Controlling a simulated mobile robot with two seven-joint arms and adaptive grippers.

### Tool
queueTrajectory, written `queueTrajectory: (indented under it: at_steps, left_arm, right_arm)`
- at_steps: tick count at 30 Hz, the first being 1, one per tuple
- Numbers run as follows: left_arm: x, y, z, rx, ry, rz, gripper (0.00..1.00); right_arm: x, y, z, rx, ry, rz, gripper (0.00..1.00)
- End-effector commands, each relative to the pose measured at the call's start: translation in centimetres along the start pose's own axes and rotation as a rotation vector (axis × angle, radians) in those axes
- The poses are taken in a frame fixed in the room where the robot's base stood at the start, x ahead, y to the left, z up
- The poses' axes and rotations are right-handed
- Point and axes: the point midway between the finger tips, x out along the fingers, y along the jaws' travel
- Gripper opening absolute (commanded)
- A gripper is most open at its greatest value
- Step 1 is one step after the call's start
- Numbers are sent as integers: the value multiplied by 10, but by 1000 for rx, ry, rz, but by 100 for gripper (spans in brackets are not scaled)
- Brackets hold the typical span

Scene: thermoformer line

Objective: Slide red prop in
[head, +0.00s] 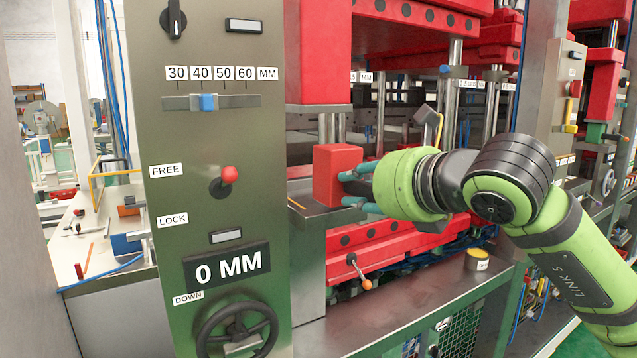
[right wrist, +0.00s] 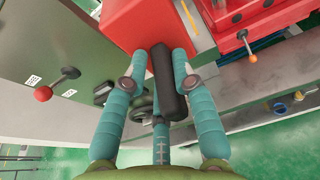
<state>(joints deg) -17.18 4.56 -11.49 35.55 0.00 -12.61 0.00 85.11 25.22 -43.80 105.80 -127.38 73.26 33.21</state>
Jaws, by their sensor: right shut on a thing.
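The red prop (head: 335,176) is a red block standing upright in the head view, at the grey metal ledge just right of the control panel. It fills the top middle of the right wrist view (right wrist: 130,22), with a black handle (right wrist: 164,82) on its near side. My right gripper (head: 354,189) has teal fingers, closed around that handle from the right; the fingers also show in the right wrist view (right wrist: 158,62). Whether the prop's base touches the ledge is unclear. Its far side is hidden. My left gripper is out of view.
The control panel (head: 219,300) stands close on the left, with a red-knobbed FREE/LOCK lever (head: 224,180) and a display reading 0 MM. A red press platen (head: 320,65) hangs above the prop.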

Motion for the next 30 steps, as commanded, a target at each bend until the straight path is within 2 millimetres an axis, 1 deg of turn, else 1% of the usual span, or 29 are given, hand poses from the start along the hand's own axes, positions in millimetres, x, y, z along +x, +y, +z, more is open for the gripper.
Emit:
queueTrajectory:
  at_steps: [1,12,30]
  left_arm:
    - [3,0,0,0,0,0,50]
    - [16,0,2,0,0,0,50]
    - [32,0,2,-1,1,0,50]
  right_arm:
    - [-4,0,2,-1,-11,0,0]
    - [-24,0,-4,-1,-11,-1,0]
    - [-53,0,-13,-2,-10,-1,0]
